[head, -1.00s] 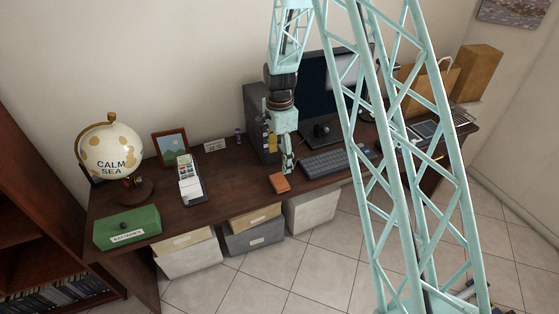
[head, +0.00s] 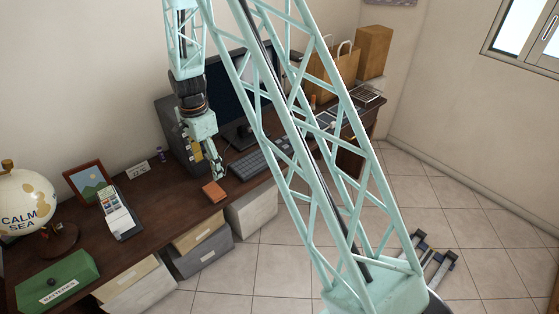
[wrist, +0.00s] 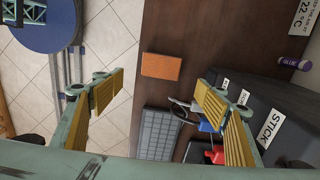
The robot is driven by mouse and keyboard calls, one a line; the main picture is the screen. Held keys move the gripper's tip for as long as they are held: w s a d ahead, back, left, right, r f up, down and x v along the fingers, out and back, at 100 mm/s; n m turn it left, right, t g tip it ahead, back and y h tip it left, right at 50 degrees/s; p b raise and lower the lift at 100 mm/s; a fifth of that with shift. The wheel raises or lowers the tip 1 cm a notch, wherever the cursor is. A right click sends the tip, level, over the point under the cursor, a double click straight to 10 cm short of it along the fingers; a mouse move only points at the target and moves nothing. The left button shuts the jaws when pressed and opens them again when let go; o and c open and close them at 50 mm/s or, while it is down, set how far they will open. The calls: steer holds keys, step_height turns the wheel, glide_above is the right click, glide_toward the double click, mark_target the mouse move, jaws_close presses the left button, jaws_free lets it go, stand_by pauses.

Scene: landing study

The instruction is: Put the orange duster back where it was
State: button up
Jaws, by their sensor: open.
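The orange duster (head: 214,192), a flat orange block, lies on the dark wooden desk (head: 160,222) near its front edge. In the wrist view the duster (wrist: 161,67) lies flat on the wood, close to the edge where the floor tiles begin. My gripper (head: 218,172) hangs just above and behind it, apart from it. In the wrist view my gripper (wrist: 165,98) has its yellow-padded fingers spread wide, with nothing between them. The duster shows beyond the gap between the fingertips.
A keyboard (head: 258,163) lies right of the duster, before a monitor (head: 236,95). A dark computer tower (head: 172,130) stands behind. A phone (head: 118,213), picture frame (head: 86,182), globe (head: 28,200) and green box (head: 58,282) stand left. The desk between phone and duster is clear.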

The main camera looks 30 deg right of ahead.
steer(key=s+r+n+t, duration=0.1)
steer(key=s+r+n, duration=0.1)
steer(key=s+r, duration=0.6)
steer(key=s+r+n, duration=0.3)
steer(key=s+r, duration=0.1)
steer(key=r, duration=0.8)
steer(key=s+r+n+t, duration=0.1)
steer(key=s+r+n, duration=0.1)
steer(key=s+r, duration=0.6)
steer(key=s+r+n, duration=0.3)
steer(key=s+r, duration=0.1)
steer(key=s, duration=0.6)
steer(key=s+r+n+t, duration=0.1)
steer(key=s+r+n, duration=0.2)
steer(key=s, duration=0.7)
steer(key=s+r+n, duration=0.3)
steer(key=s+r, duration=0.2)
steer(key=s, duration=0.5)
steer(key=shift+t, duration=0.4)
steer(key=shift+d, duration=0.1)
